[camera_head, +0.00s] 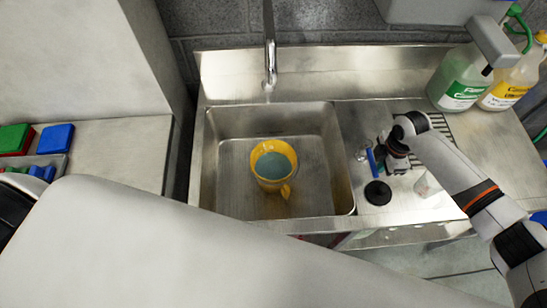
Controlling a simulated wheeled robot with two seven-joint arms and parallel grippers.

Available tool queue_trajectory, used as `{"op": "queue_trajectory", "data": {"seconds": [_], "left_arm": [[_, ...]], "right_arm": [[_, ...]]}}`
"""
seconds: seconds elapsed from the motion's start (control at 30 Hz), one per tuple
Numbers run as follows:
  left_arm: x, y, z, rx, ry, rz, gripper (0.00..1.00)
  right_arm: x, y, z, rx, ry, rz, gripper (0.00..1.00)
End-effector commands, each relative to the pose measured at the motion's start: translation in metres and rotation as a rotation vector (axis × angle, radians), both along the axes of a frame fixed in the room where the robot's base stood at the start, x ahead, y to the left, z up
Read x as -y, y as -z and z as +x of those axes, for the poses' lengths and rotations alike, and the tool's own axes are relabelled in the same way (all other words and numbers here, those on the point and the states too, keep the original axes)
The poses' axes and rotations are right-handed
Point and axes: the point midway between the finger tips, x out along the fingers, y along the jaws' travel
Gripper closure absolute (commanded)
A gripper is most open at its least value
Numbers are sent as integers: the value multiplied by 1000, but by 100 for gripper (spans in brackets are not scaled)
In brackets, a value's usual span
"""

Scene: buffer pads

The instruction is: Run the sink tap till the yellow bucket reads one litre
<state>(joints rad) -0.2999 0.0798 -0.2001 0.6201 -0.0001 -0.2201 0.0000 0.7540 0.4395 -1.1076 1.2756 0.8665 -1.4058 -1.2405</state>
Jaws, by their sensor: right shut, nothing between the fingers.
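The yellow bucket (286,186) stands upright in the steel sink basin (228,180), with blue-green water inside. Its scale cannot be read from here. The tap spout (270,60) hangs down at the back of the basin; I see no clear stream below it. A small blue lever-like part (371,160) stands on the counter just right of the basin. My right gripper (393,163) is shut and empty, pointing down close to the right of the blue part; whether they touch cannot be told. My left gripper is not in view.
A black round knob (378,193) and a small pale cup (428,184) are on the counter near my right gripper. Green (459,80) and yellow (512,82) bottles stand at the back right. Blue and red pads (55,138) lie on the left counter.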

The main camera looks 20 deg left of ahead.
Motion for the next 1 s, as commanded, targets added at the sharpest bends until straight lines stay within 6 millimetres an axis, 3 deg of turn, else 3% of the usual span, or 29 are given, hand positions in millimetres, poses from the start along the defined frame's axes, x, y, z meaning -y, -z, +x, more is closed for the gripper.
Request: {"op": "queue_trajectory", "data": {"seconds": [0.4, 0.6, 1.0], "left_arm": [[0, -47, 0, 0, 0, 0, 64], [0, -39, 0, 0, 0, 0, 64], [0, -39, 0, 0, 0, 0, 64]], "right_arm": [[1, -54, 1, 0, 1, -1, 100], [1, -69, 1, 1, 2, -2, 100], [1, -70, 1, 0, 1, -1, 100]]}}
